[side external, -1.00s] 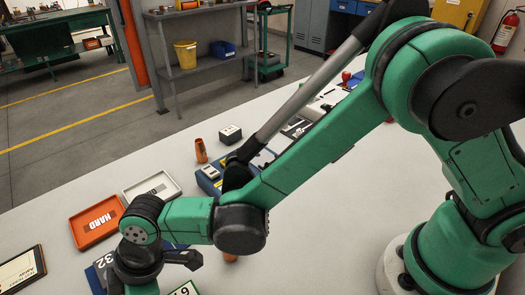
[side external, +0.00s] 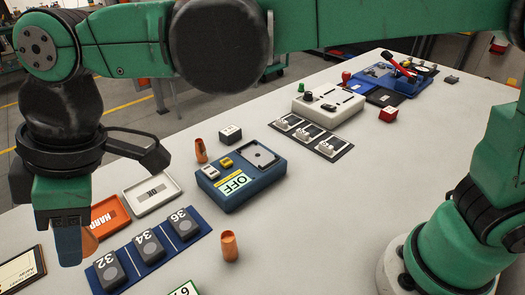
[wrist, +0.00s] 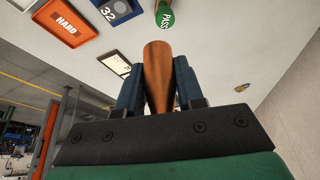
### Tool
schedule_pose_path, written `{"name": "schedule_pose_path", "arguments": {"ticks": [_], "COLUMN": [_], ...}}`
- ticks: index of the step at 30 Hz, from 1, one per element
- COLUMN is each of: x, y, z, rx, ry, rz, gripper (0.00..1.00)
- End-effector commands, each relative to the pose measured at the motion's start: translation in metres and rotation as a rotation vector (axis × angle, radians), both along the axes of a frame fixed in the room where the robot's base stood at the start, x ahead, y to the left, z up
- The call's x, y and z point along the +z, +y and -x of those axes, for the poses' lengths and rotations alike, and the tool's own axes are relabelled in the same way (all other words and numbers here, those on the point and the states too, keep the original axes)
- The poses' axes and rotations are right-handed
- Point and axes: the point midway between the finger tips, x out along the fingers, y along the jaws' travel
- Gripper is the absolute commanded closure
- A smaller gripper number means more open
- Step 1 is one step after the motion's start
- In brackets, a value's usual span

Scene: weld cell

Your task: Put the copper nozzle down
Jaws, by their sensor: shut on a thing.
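My gripper (side external: 68,238) is at the left of the side external view, pointing down above the bench. Its blue fingers are shut on a copper nozzle (side external: 90,243), which shows partly behind them. In the wrist view the nozzle (wrist: 158,75) sits between both fingertips (wrist: 157,85), its wide end away from the wrist. Its lower end looks clear of the bench, but the exact height is hard to tell. Two similar copper-coloured pieces stand on the bench, one (side external: 230,246) near the front and one (side external: 201,151) behind it.
A blue rack (side external: 205,228) with blocks 32, 34 and 36 is right of my gripper. The orange HARD tray (side external: 124,222) and white OK tray (side external: 176,184) lie behind. A blue OFF box (side external: 215,198) stands further right.

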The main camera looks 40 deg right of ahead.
Motion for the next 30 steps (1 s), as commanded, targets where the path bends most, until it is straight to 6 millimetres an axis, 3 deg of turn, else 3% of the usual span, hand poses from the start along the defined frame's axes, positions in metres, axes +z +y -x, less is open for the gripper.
{"name": "schedule_pose_path", "arguments": {"ticks": [7, 11, 14, 21, 26, 30], "x": [0.022, 0.025, 0.025, 0.026, 0.026, 0.026], "y": [-0.007, -0.034, -0.073, -0.201, -0.296, -0.381], "z": [-0.008, -0.036, -0.068, -0.132, -0.149, -0.146], "rx": [-0.026, -0.122, -0.246, -0.605, -0.848, -1.061], "ry": [0.000, 0.000, -0.001, 0.000, -0.001, 0.000], "rz": [0.000, 0.000, 0.000, 0.000, 0.000, 0.000], "gripper": [1.00, 1.00, 1.00, 1.00, 1.00, 1.00]}}
